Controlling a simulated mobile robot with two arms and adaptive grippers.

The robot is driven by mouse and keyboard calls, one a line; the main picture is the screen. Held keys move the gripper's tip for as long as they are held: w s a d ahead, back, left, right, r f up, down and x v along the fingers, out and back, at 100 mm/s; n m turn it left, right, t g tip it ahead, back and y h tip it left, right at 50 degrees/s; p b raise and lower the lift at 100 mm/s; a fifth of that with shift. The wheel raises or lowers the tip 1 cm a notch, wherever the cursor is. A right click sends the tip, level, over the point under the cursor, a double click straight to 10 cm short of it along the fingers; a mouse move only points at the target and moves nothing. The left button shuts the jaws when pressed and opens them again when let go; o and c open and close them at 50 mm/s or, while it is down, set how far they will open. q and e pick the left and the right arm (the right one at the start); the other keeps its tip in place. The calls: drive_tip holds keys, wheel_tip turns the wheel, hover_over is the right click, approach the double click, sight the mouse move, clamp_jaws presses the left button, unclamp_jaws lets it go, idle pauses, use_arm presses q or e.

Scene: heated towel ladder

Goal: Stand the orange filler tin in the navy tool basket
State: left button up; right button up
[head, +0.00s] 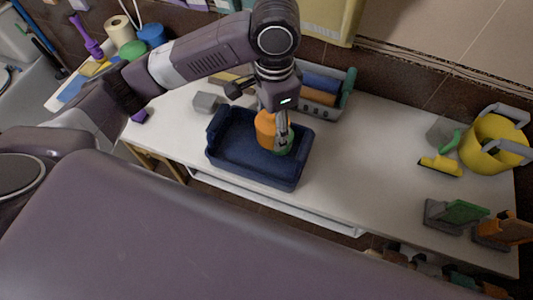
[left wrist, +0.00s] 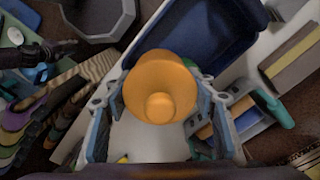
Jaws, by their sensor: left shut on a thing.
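The orange filler tin (head: 265,128) is held between the fingers of my left gripper (head: 281,133), which points down over the right part of the navy tool basket (head: 245,173). In the left wrist view the tin (left wrist: 160,85) sits between the two fingers (left wrist: 160,110), with the navy basket (left wrist: 205,30) beyond it. I cannot tell whether the tin's base touches the basket floor. A green item (head: 287,149) shows beside the fingers at the basket's right end, partly hidden. My right gripper is not in view.
A grey caddy (head: 328,108) with blue and orange items stands just behind the basket. A grey block (head: 205,102) is at its left. A yellow bucket (head: 492,145) and a yellow-green tool (head: 441,165) are at the far right. The white bench (head: 370,150) between is clear.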

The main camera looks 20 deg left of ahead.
use_arm(q)
wheel_tip(320, 180, down, 17)
drive_tip(key=shift+f+p, duration=0.1)
drive_tip(key=shift+p, duration=0.2)
drive_tip(key=shift+f, duration=0.25)
drive_tip(key=shift+f, duration=0.1)
drive_tip(key=o, duration=1)
wheel_tip(320, 180, up, 12)
drive_tip(key=shift+r+b, duration=0.15)
drive_tip(key=shift+b, duration=0.25)
